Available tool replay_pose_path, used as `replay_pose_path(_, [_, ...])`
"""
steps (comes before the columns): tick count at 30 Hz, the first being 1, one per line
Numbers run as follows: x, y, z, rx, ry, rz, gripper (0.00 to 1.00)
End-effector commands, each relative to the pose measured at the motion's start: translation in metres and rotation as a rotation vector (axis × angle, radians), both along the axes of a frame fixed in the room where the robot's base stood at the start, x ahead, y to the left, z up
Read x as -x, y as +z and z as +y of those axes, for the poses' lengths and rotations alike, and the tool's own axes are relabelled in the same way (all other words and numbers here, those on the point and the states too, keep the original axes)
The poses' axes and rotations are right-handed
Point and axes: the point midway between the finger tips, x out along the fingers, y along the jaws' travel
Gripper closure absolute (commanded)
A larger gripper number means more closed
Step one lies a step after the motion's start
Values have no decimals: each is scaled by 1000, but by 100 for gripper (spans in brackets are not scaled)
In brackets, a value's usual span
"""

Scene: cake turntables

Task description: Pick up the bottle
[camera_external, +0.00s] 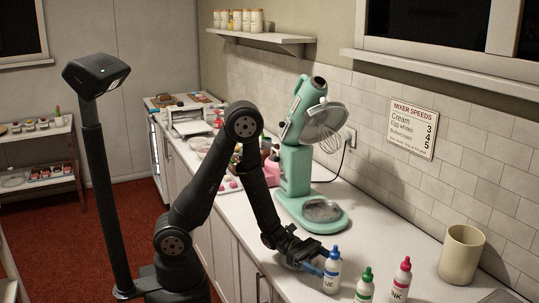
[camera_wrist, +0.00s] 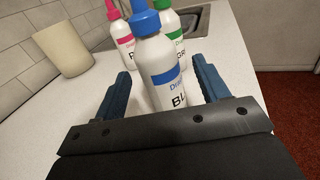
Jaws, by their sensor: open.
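Three white squeeze bottles stand upright on the counter. The blue-capped bottle (camera_external: 332,268) is nearest my gripper; it also shows in the wrist view (camera_wrist: 165,68), between my two fingers. My gripper (camera_external: 312,264) is open, with one blue finger on each side of that bottle in the wrist view (camera_wrist: 166,78). I cannot tell whether either finger touches it. The green-capped bottle (camera_external: 365,287) and the pink-capped bottle (camera_external: 401,280) stand to its right in the external view. In the wrist view the pink-capped bottle (camera_wrist: 122,38) and green-capped bottle (camera_wrist: 172,32) stand behind the blue one.
A beige cup (camera_external: 461,255) stands near the tiled wall, right of the bottles. A mint-green stand mixer (camera_external: 295,170) stands behind my gripper. A metal sink (camera_wrist: 198,20) lies beyond the bottles. The counter (camera_external: 385,235) between mixer and cup is clear.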

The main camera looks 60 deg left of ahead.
Motion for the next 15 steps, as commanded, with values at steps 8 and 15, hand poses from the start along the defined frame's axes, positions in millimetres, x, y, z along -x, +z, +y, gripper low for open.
replay_pose_path(8, [-12, 1, -34, 1, -3, 0, 32])
replay_pose_path(15, [-17, 1, -47, 1, 0, 0, 32])
